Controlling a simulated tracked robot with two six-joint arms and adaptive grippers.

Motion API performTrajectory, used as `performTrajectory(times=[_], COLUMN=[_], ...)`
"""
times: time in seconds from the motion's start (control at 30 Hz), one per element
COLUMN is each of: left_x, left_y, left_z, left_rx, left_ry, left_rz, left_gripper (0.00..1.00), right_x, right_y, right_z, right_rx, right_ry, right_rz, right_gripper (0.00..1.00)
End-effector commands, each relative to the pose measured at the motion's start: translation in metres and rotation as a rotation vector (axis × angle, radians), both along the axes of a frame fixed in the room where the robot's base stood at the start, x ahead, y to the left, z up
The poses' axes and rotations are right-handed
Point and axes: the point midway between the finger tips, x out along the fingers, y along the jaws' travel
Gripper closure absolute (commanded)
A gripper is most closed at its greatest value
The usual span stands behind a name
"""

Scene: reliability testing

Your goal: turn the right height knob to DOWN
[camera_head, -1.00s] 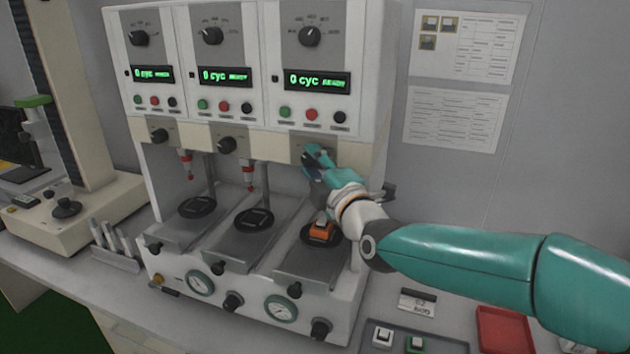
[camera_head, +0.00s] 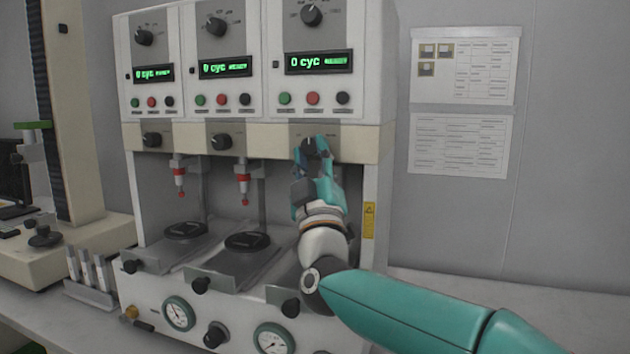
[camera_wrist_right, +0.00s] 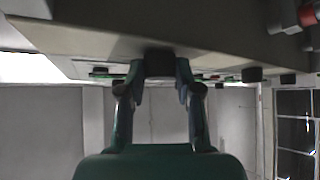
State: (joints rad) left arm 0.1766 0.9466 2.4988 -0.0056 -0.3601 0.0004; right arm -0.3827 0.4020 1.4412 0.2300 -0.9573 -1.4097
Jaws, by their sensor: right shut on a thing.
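The right height knob (camera_wrist_right: 159,62) is a black knob on the cream strip of the tester, below the right station's display. In the head view my right gripper (camera_head: 314,146) covers most of it, and its pointer cannot be read. In the right wrist view the two fingers of my right gripper (camera_wrist_right: 158,84) stand on either side of the knob, shut on it. My left gripper is not in view.
The three-station tester (camera_head: 255,195) fills the middle. Its displays read "0 cyc". My right forearm hides much of the right station. Pen-like sticks (camera_head: 91,270) stand in a holder at left. Two paper sheets (camera_head: 464,70) hang on the wall at right. The space right of the tester is free.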

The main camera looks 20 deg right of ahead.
Motion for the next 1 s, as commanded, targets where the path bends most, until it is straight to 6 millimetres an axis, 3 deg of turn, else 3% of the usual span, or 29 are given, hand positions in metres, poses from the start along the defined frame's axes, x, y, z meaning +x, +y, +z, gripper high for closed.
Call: performTrajectory(times=[0.03, 0.43, 0.67, 1.0], left_x=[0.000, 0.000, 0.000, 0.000], left_y=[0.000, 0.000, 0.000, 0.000], left_z=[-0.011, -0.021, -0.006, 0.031], left_rx=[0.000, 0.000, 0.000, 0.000], left_ry=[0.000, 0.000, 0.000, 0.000], left_rz=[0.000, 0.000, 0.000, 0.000], left_gripper=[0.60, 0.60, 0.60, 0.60], right_x=[0.004, 0.007, 0.008, 0.010], right_y=[0.005, 0.010, 0.011, 0.013], right_z=[-0.013, -0.008, -0.003, 0.000], right_rx=[0.036, 0.353, 0.534, 0.759], right_ry=[-0.011, -0.226, -0.349, -0.503], right_rz=[0.006, 0.004, 0.002, -0.001], right_gripper=[1.00, 1.00, 1.00, 1.00])
